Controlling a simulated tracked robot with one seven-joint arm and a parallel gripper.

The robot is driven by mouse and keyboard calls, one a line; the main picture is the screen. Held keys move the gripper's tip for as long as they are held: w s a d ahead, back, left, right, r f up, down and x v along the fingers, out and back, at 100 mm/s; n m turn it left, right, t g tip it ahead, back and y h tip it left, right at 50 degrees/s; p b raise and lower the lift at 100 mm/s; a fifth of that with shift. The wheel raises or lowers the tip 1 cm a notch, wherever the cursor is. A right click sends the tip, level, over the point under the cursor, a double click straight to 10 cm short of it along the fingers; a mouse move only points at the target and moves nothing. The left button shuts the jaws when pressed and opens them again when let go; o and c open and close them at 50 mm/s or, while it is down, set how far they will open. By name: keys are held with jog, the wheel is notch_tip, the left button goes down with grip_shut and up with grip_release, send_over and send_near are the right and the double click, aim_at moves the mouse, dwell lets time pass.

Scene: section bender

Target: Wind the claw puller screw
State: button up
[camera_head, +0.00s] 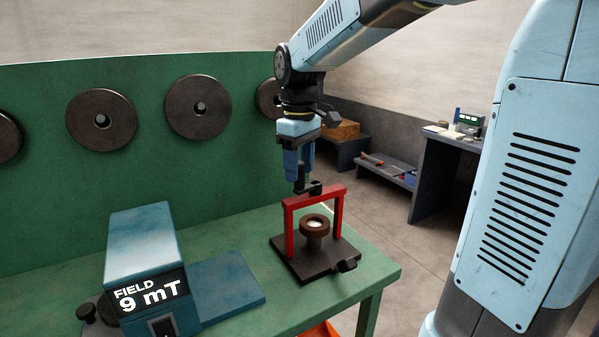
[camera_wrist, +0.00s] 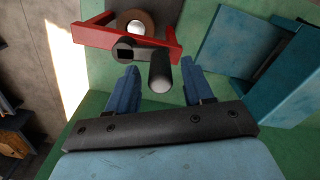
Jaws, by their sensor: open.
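The red claw puller frame (camera_head: 315,197) stands upright on a dark base plate (camera_head: 300,262) on the green bench. Under its crossbar sits a brown ring-shaped part with a light centre (camera_head: 315,224). A dark crank arm (camera_head: 314,188) lies on top of the crossbar, with an upright cylindrical handle (camera_head: 299,180) at its end. My gripper (camera_head: 299,168) points down above the handle. In the wrist view its blue fingers (camera_wrist: 160,82) are open, with the handle (camera_wrist: 160,76) between them and a gap on both sides. How deep the handle sits between the fingers is unclear.
A blue field meter (camera_head: 147,260) reading "9 mT" stands on the bench at left, beside a flat blue plate (camera_head: 225,283). Dark discs (camera_head: 101,120) hang on the green panel behind. A grey side table (camera_head: 445,170) stands at the right, beyond clear floor.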

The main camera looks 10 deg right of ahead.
notch_tip(320, 180, up, 12)
dwell(0.4)
dwell(0.4)
